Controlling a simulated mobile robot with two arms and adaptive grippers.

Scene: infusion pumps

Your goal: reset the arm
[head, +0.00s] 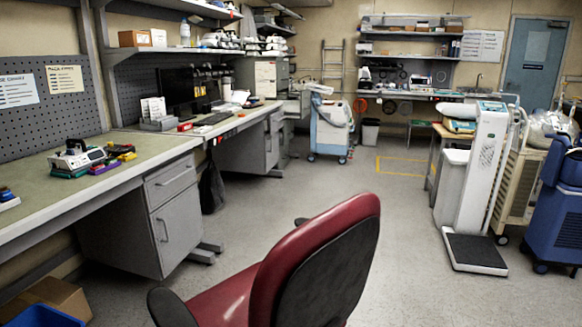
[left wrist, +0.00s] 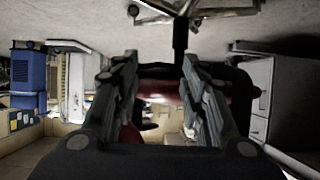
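My left gripper (left wrist: 159,62) shows in the left wrist view with its two dark fingers spread apart. Nothing is between the fingers, so it is open and empty. Behind it, the room appears upside down. Neither gripper nor arm shows in the head view, and my right gripper is in no view. A small white device (head: 77,157) stands on the left workbench (head: 150,148), with coloured items beside it.
A red chair (head: 315,262) stands close in front. A white scale (head: 484,180) and a blue cart (head: 556,215) stand at the right. A cardboard box (head: 48,297) is at the lower left. The middle floor is clear.

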